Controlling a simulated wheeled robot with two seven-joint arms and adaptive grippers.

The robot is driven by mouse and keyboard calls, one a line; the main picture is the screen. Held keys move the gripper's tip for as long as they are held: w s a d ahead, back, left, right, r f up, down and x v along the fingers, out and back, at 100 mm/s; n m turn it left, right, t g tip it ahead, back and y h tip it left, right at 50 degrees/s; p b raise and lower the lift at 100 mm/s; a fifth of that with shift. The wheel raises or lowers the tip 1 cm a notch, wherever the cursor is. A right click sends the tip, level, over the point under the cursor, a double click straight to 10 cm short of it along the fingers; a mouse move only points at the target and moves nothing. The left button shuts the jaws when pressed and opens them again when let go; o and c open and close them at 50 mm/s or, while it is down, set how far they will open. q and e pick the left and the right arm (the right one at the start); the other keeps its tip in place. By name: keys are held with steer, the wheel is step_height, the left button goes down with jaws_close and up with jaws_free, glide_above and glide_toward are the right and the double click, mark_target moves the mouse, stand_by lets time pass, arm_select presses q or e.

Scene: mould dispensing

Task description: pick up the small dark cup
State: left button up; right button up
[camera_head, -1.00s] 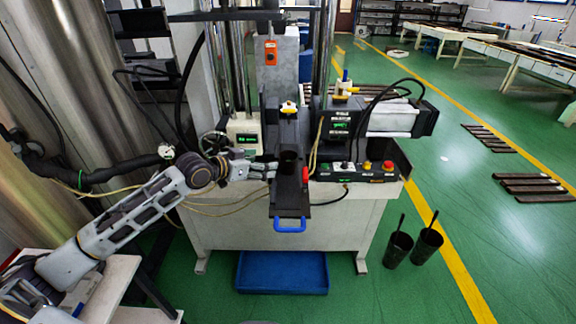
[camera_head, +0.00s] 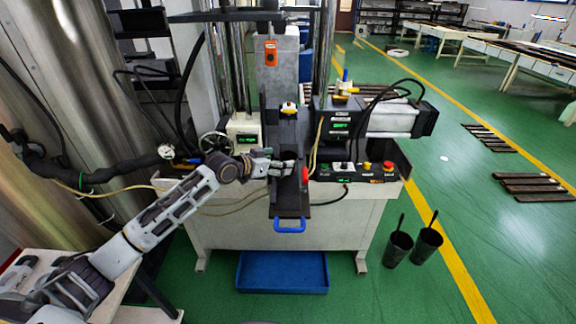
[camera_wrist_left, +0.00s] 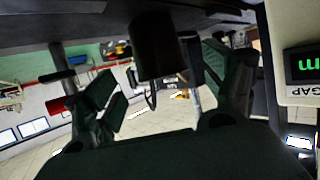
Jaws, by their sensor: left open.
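The small dark cup (camera_head: 289,155) stands on the dark plate (camera_head: 291,209) of the machine, below the central column. My left gripper (camera_head: 284,167) reaches in from the left at the height of the cup, and its fingers partly cover the cup's lower part. In the left wrist view the cup (camera_wrist_left: 156,48) shows between the two spread fingers of my left gripper (camera_wrist_left: 160,85). The fingers are open, with a gap visible on both sides of the cup. My right gripper is not in view.
A control box (camera_head: 354,172) with buttons sits right of the plate. A display box (camera_head: 244,129) stands behind my arm. A blue handle (camera_head: 289,226) fronts the plate, with a blue tray (camera_head: 282,288) below. Two black buckets (camera_head: 398,250) stand on the floor at right.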

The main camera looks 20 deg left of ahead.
mark_target(293, 159)
arm_select(q)
steer(key=shift+w+d+f, duration=0.15)
steer(key=shift+w+d, duration=0.05)
steer(key=shift+w, duration=0.1)
steer(key=shift+p+x, duration=0.35)
steer(key=shift+x, duration=2.1)
steer(key=shift+a, duration=0.1)
steer(key=c, duration=1.1)
steer(key=shift+r, duration=5)
